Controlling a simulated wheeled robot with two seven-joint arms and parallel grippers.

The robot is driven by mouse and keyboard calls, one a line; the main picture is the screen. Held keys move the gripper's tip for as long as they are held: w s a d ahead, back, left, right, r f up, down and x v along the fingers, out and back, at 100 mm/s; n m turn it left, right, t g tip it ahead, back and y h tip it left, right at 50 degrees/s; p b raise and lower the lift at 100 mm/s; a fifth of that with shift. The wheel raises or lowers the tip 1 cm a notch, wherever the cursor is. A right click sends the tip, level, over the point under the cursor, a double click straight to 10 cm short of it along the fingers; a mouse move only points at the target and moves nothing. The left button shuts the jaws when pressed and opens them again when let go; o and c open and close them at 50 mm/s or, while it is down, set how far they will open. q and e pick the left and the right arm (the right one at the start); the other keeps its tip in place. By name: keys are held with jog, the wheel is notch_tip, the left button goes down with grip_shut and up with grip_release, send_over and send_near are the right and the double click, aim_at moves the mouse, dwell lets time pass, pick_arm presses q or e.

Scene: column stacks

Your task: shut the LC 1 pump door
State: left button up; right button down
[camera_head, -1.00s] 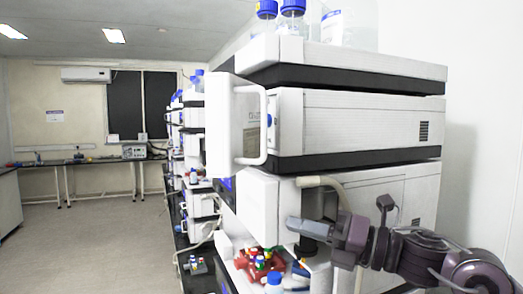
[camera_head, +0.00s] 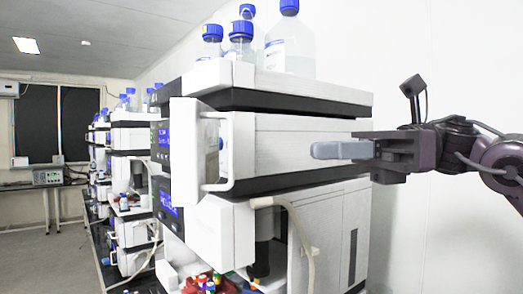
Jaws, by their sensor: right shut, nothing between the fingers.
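The stacked LC instrument stands in the middle of the view. Its white door (camera_head: 184,155), with a pale bar handle (camera_head: 228,150), sticks out from the front of the middle module (camera_head: 285,150), standing open. I take this to be the pump door; no LC 1 label is readable. My right gripper (camera_head: 316,150) is shut and empty, its grey fingers pointing left in front of the module's side panel. It is to the right of the door handle, apart from it. My left gripper is not in view.
Bottles with blue caps (camera_head: 288,45) stand on the stack's top. More stacks (camera_head: 128,150) line the bench behind. Floor at the left is clear.

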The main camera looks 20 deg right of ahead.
jog(key=a+p, duration=0.3)
jog(key=a, duration=0.6)
jog(key=shift+w, duration=0.45)
jog(key=shift+a, duration=0.1)
